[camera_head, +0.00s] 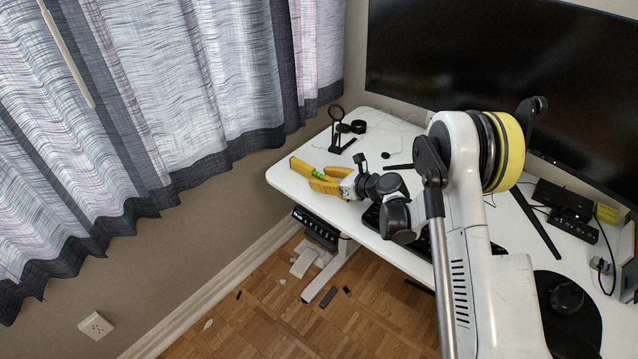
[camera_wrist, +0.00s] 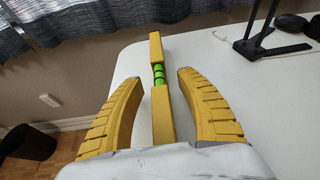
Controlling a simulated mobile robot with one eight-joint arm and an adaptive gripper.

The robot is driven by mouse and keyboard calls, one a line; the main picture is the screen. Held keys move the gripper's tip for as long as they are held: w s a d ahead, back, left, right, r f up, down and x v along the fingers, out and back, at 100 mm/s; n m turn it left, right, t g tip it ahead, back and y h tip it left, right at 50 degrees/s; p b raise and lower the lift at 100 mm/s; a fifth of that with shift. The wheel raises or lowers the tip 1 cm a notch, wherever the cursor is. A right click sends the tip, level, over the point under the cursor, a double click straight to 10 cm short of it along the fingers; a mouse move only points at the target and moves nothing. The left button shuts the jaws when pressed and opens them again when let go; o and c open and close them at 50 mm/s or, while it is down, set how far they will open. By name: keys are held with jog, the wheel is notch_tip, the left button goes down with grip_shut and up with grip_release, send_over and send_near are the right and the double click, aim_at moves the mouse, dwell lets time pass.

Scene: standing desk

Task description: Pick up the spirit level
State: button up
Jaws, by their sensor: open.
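The spirit level (camera_wrist: 162,112) is a yellow bar with a bright green vial section in its middle. In the wrist view it points away from me, between my two fingers, on the white desk. In the head view the level (camera_head: 300,167) lies near the desk's left end, its near part partly hidden by my gripper. My gripper (camera_wrist: 160,78) has two yellow ribbed fingers, spread apart on either side of the level, with visible gaps. In the head view my gripper (camera_head: 325,180) is at the level. The level's near end is hidden by the gripper body in the wrist view.
A black stand (camera_head: 341,143) is behind the level, near the desk's back edge. A keyboard (camera_head: 372,217) is partly hidden under my arm. A large monitor (camera_head: 480,60) stands along the back. Curtains (camera_head: 200,80) hang left of the desk. White desk surface surrounds the level.

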jog(key=shift+w+a+f, duration=0.1)
jog(key=shift+w+a, duration=0.1)
grip_shut()
jog(key=shift+r, duration=0.25)
